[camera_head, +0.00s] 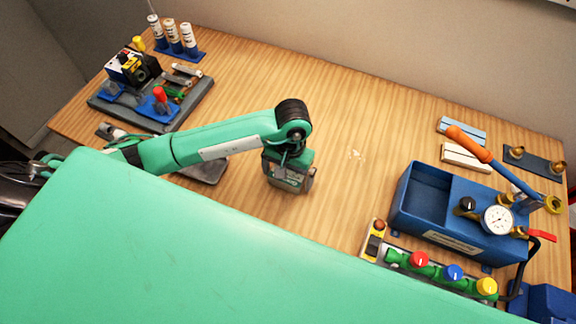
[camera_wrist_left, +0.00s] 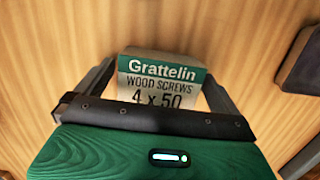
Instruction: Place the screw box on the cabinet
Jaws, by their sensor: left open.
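The screw box (camera_wrist_left: 160,78) is a small white box with a green top band, labelled "Grattelin wood screws 4 x 50". It shows in the left wrist view, between the two dark fingers of my left gripper. Its lower part is hidden behind the gripper body. My left gripper (camera_head: 289,186) is open and points down over the middle of the wooden table in the head view. There it largely covers the box, and I cannot tell whether a finger touches it. I cannot make out the cabinet in either view. My right gripper is not in view.
On the table (camera_head: 345,115), a blue pump box (camera_head: 435,225) with a gauge and orange-handled lever stands at right, beside a coloured valve row (camera_head: 440,270). A grey tool board (camera_head: 150,115) and several white-and-blue bottles (camera_head: 173,37) are at left. The back middle is clear.

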